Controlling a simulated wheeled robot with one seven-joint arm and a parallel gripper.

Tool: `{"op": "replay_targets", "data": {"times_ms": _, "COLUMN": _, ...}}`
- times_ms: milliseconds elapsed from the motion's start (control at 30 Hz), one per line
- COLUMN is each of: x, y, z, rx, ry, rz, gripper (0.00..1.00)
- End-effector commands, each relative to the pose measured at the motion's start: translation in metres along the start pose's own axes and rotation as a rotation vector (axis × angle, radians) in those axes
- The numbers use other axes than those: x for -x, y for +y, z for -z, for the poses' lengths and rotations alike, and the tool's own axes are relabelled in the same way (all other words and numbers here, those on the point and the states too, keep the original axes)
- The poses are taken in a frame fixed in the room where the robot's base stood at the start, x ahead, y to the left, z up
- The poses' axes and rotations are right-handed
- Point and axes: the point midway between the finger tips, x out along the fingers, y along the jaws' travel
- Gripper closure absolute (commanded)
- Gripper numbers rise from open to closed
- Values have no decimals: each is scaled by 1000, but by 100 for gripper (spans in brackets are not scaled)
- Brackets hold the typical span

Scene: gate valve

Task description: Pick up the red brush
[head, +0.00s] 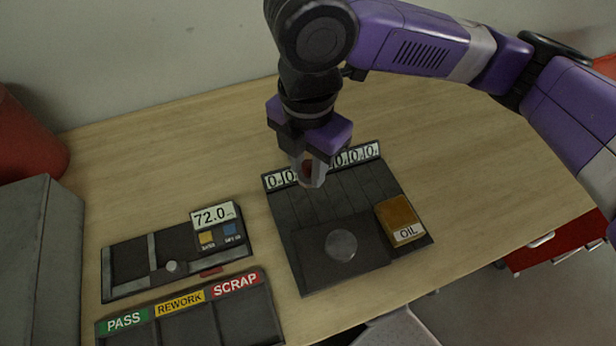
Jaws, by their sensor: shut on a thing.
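My gripper (314,184) points down over the back part of a dark slotted tray. It is shut on a small dark reddish thing (308,167), mostly hidden between the fingers. I cannot tell whether this is the red brush, or whether it touches the tray. A small flat red piece (211,272) lies on the table between the gauge tray and the sorting tray. It is too small to tell what it is.
The dark tray (285,215) has number labels along its back, a round grey disc (341,244) and a yellow OIL box (400,220). At left are a gauge tray (125,262) reading 72.0 and a PASS, REWORK, SCRAP tray (190,325). The back left tabletop (170,150) is clear.

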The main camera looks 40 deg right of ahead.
Motion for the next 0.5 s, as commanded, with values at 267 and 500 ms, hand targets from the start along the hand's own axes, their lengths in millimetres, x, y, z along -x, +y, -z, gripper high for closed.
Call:
{"op": "replay_targets", "data": {"times_ms": 267, "x": 66, "y": 1, "z": 0, "rx": 1, "ry": -2, "rz": -3, "gripper": 100}}
{"op": "replay_targets", "data": {"times_ms": 500, "x": 110, "y": 1, "z": 0, "rx": 0, "ry": -4, "rz": -2, "gripper": 100}}
